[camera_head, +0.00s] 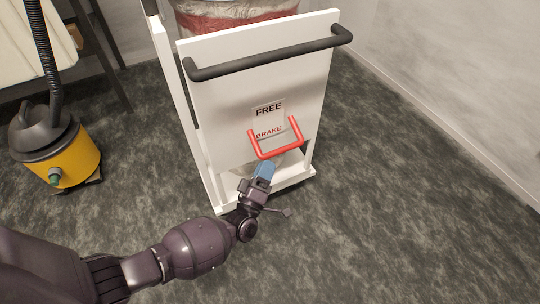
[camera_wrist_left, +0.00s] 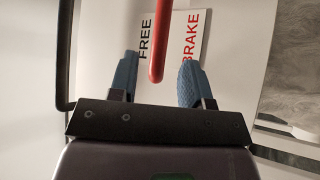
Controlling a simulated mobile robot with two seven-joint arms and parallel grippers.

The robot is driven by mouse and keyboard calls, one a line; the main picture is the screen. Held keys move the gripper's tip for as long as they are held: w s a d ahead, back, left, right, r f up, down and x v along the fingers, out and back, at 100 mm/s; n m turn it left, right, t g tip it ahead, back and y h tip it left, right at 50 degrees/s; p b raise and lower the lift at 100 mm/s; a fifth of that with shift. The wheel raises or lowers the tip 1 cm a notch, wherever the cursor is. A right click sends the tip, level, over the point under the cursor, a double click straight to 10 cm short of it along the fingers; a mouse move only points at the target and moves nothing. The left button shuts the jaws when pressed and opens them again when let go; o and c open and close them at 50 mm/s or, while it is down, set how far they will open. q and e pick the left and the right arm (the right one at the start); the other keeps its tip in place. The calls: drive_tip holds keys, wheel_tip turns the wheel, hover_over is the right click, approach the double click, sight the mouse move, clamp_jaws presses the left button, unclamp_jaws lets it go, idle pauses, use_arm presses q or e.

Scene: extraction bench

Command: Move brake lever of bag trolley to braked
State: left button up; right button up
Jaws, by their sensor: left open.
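The brake lever (camera_head: 279,154) is a red U-shaped bar on the white panel of the bag trolley (camera_head: 230,88). Its crossbar hangs low, just under the word BRAKE on the label (camera_head: 268,112); FREE is printed above. My left gripper (camera_head: 264,170) is just below the crossbar, fingers pointing up at it. In the left wrist view the gripper (camera_wrist_left: 158,80) is open, with blue fingers apart, and the red lever (camera_wrist_left: 157,60) shows between them. I cannot tell whether a finger touches it. My right gripper is not in view.
A dark push handle (camera_head: 270,52) crosses the top of the trolley panel. A striped bag (camera_head: 235,12) stands behind it. A yellow and black vacuum cleaner (camera_head: 62,150) is on the carpet at left. A pale wall (camera_head: 455,75) is at right, with clear carpet before it.

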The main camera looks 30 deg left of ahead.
use_arm(q)
drive_tip(key=v, duration=0.6)
drive_tip(key=shift+d, duration=0.1)
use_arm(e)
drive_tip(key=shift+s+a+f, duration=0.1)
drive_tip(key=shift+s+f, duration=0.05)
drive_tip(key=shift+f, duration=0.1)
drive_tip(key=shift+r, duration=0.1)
